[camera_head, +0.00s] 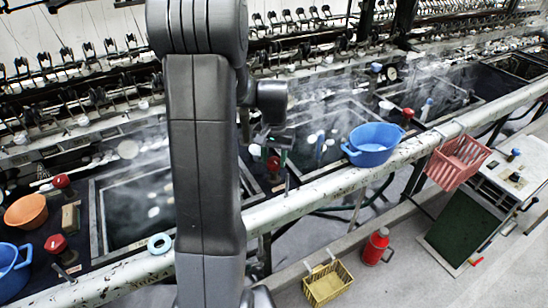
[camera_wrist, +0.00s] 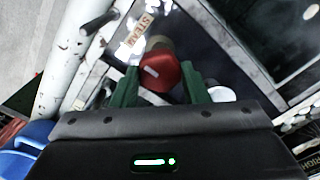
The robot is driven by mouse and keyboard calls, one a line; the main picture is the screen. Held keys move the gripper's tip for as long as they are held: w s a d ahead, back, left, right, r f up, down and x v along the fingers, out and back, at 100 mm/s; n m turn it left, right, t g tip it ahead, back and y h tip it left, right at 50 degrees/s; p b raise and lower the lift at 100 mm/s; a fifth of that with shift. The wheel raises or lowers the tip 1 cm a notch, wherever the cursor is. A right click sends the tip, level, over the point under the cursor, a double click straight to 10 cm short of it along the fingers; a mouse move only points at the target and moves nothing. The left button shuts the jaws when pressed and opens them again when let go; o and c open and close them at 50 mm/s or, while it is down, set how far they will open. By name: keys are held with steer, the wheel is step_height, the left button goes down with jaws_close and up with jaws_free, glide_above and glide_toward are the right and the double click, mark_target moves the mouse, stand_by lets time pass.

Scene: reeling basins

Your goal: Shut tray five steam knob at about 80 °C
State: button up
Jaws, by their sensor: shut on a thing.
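A red steam knob (camera_wrist: 162,72) sits between the green fingers of my gripper (camera_wrist: 160,88) in the wrist view, and the gripper is shut on it. A white label reading "STEAM" (camera_wrist: 138,33) lies beside the knob. In the head view the same red knob (camera_head: 273,163) shows just right of my arm, with my gripper (camera_head: 277,150) at it, partly hidden. Steam hangs over the dark water trays (camera_head: 335,125). A round dial (camera_head: 391,74) stands farther back; its reading is too small to tell.
Other red knobs (camera_head: 61,182) stand along the trays. A pink basket (camera_head: 458,160) hangs off the rail. A red flask (camera_head: 376,246) and yellow basket (camera_head: 327,284) are below.

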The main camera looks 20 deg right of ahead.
mark_target(274, 161)
steer(key=o, duration=1)
steer(key=shift+c, duration=0.2)
step_height(274, 161, up, 14)
